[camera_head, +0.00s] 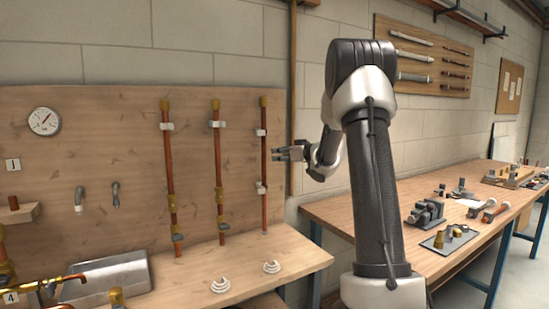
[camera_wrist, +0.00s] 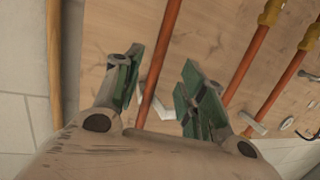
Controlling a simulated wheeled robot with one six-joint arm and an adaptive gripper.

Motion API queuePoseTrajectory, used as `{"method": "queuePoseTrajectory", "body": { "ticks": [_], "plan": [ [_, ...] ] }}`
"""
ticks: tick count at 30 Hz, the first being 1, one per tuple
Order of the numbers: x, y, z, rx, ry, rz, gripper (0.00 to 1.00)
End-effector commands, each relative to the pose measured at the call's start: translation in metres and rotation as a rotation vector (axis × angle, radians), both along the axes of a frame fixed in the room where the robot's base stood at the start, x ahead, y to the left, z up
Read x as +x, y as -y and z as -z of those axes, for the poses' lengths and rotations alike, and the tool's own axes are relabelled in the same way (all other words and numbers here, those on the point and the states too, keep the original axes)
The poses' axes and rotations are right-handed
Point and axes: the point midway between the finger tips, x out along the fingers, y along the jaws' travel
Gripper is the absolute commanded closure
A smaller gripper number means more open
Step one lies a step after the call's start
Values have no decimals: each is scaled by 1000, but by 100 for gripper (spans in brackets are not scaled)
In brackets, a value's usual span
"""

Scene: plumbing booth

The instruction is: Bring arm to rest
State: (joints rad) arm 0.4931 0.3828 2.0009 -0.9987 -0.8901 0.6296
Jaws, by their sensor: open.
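My gripper (camera_head: 290,153) is at the end of my raised, bent arm, pointing left toward the wooden panel (camera_head: 120,140). It stands near the rightmost copper pipe (camera_head: 264,165); the gap between them is hard to judge. In the wrist view my gripper (camera_wrist: 160,88) shows two green-padded fingers spread apart, with nothing held between them. A copper pipe (camera_wrist: 158,62) crosses the view behind the gap between the fingers.
Two more upright pipes (camera_head: 169,180) (camera_head: 218,170) stand on the panel. White rings (camera_head: 221,285) lie on the bench below. A workbench (camera_head: 335,212) with fittings and tools stands behind my arm at right. A gauge (camera_head: 44,121) hangs at left.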

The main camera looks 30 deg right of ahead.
Motion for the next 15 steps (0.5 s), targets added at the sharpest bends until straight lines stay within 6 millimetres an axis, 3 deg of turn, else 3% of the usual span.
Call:
{"method": "queuePoseTrajectory", "body": {
  "ticks": [8, 11, 14, 15],
  "plan": [
    [0, 3, 3, -31, -8, 6, 59],
    [-2, 24, 24, -103, -83, 78, 59],
    [-22, 59, 69, -162, -237, 209, 59],
    [-37, 73, 89, -181, -315, 266, 59]
  ]
}}
